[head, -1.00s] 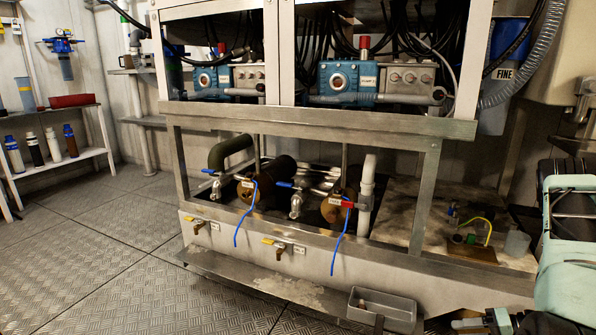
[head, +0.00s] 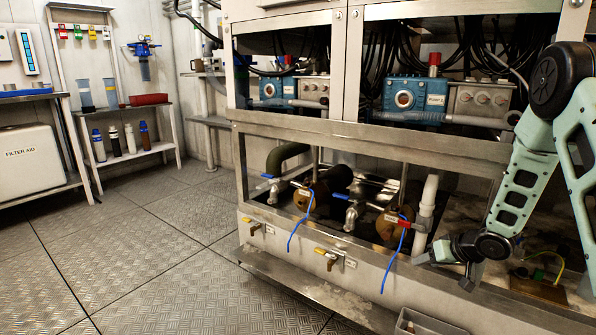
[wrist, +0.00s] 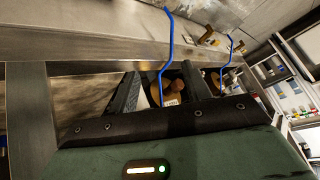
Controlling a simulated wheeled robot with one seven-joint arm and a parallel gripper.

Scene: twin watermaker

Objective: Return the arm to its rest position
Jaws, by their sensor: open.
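My pale green arm (head: 527,185) is folded at the right of the head view, in front of the machine frame. My gripper (head: 438,266) hangs from it, pointing left, near the lower frame rail and the right blue cord. In the wrist view the two dark fingers of my gripper (wrist: 158,88) stand apart with nothing held between them. Behind the fingers are a brown pump part (wrist: 171,86) and a blue cord (wrist: 165,55), which look farther off. I cannot tell the exact gap between my gripper and the rail.
The steel frame (head: 330,135) holds blue pumps (head: 405,98) above and valves with blue cords (head: 297,233) below. A grey bin (head: 425,322) sits at the bottom edge. Shelves (head: 128,158) stand at the far left. The plate floor (head: 150,250) at left is clear.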

